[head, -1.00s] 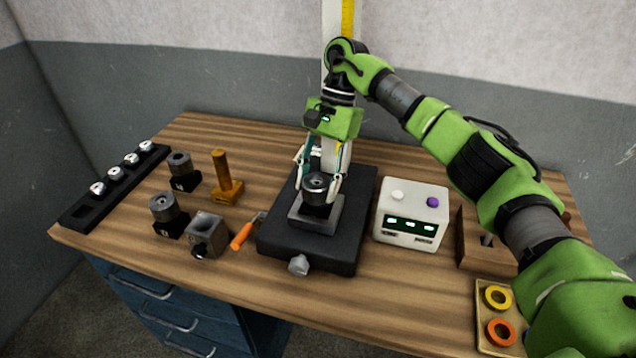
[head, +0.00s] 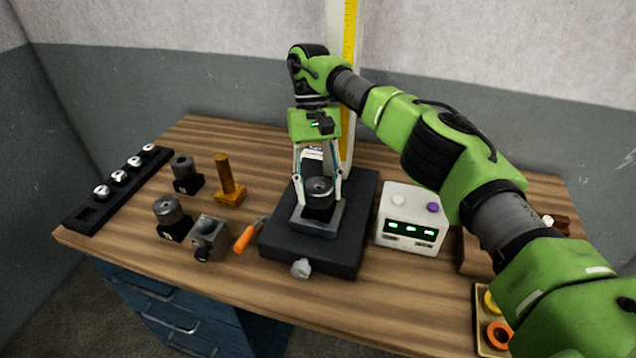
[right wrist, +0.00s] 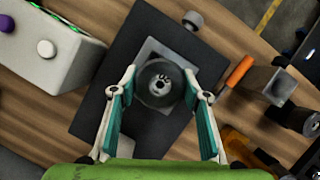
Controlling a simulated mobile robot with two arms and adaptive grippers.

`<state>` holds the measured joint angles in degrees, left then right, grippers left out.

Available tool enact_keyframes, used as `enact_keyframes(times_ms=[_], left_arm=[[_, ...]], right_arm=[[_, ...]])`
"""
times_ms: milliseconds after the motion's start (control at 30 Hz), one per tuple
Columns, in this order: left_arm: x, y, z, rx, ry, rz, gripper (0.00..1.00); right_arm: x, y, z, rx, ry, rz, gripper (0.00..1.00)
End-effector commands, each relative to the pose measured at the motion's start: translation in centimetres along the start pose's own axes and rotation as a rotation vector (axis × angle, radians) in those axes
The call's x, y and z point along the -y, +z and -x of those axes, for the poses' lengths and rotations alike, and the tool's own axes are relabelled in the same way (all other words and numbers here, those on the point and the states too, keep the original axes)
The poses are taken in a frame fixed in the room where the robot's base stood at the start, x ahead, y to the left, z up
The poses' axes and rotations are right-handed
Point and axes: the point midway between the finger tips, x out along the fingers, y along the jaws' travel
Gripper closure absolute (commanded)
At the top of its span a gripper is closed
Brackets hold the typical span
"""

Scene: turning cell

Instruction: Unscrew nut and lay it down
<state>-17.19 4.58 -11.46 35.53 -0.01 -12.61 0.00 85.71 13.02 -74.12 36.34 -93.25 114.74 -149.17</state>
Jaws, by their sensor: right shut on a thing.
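The round grey nut (head: 318,187) sits on top of a dark cylinder, which stands upright in a square grey holder (head: 312,224) on the black base plate (head: 348,240). My right gripper (head: 318,182) comes down from behind, with one finger on each side of the nut. It is shut on the nut. In the right wrist view, the nut (right wrist: 160,84) lies between the teal-lined fingers of the gripper (right wrist: 159,82), with a bright centre showing. I cannot tell how far it is on its thread. My left gripper is not in view.
A white box (head: 411,219) with green displays stands right of the plate. A black rack (head: 120,185) lies far left. Bare wood (head: 215,284) shows at the front left.

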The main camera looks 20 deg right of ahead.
Motion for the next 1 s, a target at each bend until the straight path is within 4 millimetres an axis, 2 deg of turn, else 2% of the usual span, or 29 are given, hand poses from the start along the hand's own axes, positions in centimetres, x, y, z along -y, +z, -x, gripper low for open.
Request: enact_keyframes(times_ms=[33,367,700,967,1000], left_arm=[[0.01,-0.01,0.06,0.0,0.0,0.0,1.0],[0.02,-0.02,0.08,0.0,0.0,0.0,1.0],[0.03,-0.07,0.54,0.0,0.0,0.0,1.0],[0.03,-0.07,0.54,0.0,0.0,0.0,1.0],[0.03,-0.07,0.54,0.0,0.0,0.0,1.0]], right_arm=[[-0.07,0.25,-0.56,0.019,0.012,0.017,0.82],[-0.13,0.23,-0.58,0.018,0.02,0.036,0.82],[-0.18,0.21,-0.59,0.019,0.154,0.36,0.82],[-0.21,0.2,-0.6,0.019,0.164,0.394,0.82],[-0.22,0.2,-0.6,0.019,0.164,0.393,0.55]])
